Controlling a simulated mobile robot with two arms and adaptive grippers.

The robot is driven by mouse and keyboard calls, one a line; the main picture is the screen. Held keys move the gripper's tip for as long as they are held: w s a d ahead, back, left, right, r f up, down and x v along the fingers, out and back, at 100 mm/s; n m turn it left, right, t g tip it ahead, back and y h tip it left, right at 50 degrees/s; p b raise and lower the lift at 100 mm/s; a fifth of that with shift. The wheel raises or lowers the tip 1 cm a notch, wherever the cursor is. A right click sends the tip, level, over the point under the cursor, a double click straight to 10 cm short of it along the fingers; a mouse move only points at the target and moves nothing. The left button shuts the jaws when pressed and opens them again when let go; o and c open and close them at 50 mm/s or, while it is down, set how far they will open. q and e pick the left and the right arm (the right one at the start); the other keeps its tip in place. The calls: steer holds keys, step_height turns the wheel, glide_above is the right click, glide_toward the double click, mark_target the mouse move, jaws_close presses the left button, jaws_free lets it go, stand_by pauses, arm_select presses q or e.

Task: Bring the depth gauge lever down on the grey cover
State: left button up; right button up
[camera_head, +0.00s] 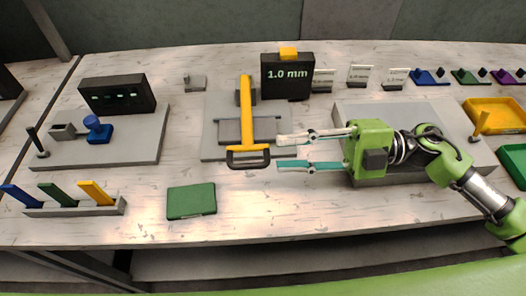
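The depth gauge has a long yellow lever (246,100) with a dark bar handle (248,163) at its near end. The lever reaches forward over the grey cover (229,131); I cannot tell whether it touches it. A black display (287,84) behind it reads "1.0 mm". My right gripper (279,153) comes in from the right, just right of the handle. Its two fingers are apart, one farther back and one nearer, with nothing visible between them. My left gripper is not in view.
A green block (191,201) lies at the front of the table. A rack (75,209) with blue, green and yellow pieces stands front left, before a grey fixture plate (130,150). Another grey block (425,112) lies under my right arm. Yellow (494,103) and green trays are far right.

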steer(key=shift+d, duration=2.3)
